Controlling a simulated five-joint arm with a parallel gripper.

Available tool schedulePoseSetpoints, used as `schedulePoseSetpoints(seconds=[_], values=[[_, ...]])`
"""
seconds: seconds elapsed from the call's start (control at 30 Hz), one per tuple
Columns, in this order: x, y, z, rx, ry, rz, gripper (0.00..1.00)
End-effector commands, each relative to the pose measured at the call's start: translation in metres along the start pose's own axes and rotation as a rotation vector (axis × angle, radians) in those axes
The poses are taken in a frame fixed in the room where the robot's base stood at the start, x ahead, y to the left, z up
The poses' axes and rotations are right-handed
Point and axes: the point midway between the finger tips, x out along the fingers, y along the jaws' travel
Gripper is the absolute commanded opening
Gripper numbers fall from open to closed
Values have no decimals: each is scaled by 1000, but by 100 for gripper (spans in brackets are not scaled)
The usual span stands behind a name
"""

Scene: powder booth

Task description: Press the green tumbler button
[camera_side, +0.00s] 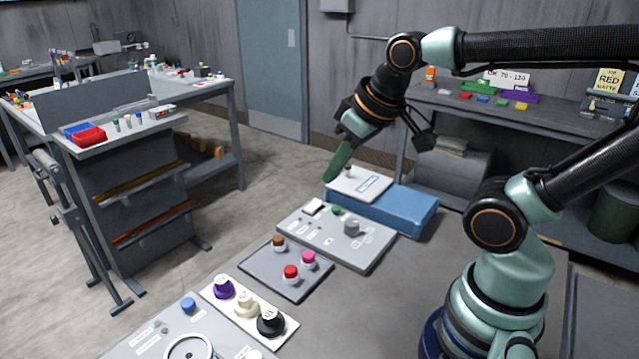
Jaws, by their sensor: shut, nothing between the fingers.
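A small green button (337,210) sits on the top of a grey control panel (374,258) in the middle of the table. A white switch is on its left and a grey knob (352,227) on its right. My gripper (329,178) is shut and empty, with its dark green fingers slanting down to the left. In the picture its tip is just above the green button, with a visible gap between them. I cannot tell how far apart they are in depth.
A blue box (405,211) with a white top and small knob stands behind the panel. In front are a dark tray (262,272) with brown, red and pink buttons and a white plate (283,332) with purple, cream and black knobs. Bare table (400,300) lies to the right.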

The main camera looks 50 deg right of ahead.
Motion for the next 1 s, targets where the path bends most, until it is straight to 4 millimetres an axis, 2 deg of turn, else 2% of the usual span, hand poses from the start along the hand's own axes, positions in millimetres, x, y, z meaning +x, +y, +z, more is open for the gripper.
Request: schedulePoseSetpoints(seconds=[0.8,1.0], values=[[0,0,0,1,0,0,0],[13,11,-10,87,18,17,0]])
